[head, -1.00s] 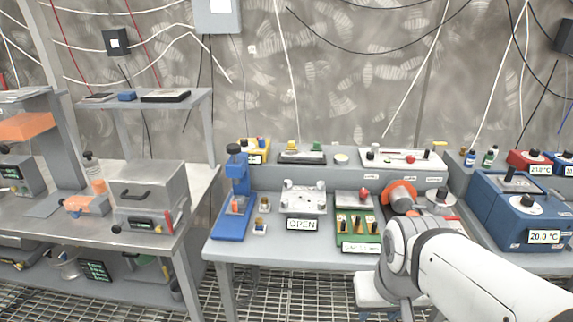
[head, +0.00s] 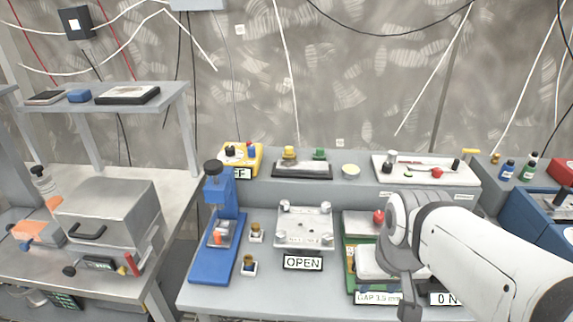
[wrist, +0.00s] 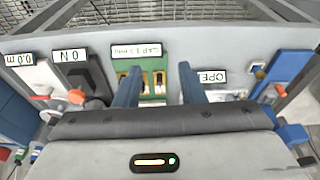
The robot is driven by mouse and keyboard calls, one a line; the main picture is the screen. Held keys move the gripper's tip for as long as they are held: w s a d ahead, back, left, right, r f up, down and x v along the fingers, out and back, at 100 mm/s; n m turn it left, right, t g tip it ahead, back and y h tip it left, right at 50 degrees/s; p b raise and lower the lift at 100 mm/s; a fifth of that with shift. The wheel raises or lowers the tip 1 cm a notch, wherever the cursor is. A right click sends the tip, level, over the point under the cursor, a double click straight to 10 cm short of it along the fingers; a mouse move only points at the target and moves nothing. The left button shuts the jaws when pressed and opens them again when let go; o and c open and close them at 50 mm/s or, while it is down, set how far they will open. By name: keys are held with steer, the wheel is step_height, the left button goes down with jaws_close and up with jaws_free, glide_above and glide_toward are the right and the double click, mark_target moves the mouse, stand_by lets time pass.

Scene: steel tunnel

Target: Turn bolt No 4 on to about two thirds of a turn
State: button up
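A light metal plate (head: 305,228) with a round bolt at each corner stands on the grey bench, behind an OPEN sign (head: 303,262). I cannot read which bolt is No 4. In the wrist view, the OPEN sign (wrist: 212,77) is just right of my gripper, and the plate is mostly hidden. My gripper (wrist: 160,73) shows two blue fingers wide apart with nothing held between them. The green board (wrist: 154,92) shows beyond the gap. In the head view my arm is right of the plate, and the fingers cannot be made out.
A blue press (head: 215,230) and two small brass-topped pieces (head: 256,233) stand left of the plate. The green board (head: 349,245) with a red knob (head: 379,217) is to its right, partly behind my arm. A raised ledge (head: 345,180) with small devices runs behind.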

steer(key=shift+o, duration=1.5)
steer(key=w+a+r+n, duration=0.1)
steer(key=w+r+n, duration=0.2)
steer(key=w, duration=0.5)
steer(key=shift+a+n+g, duration=0.15)
steer(key=shift+n+g, duration=0.15)
steer(key=shift+n, duration=0.2)
steer(key=n+g+p, duration=0.2)
steer(key=n, duration=1.4)
glide_above(285, 202)
steer(key=f, duration=0.6)
steer(key=shift+s+d+f, duration=0.15)
steer(key=shift+s+d, duration=0.1)
steer(key=shift+w+a+f, duration=0.15)
steer(key=shift+a+f, duration=0.05)
steer(key=shift+f, duration=0.05)
steer(key=shift+a+f, duration=0.1)
steer(key=shift+f, duration=0.3)
step_height(285, 202, down, 7)
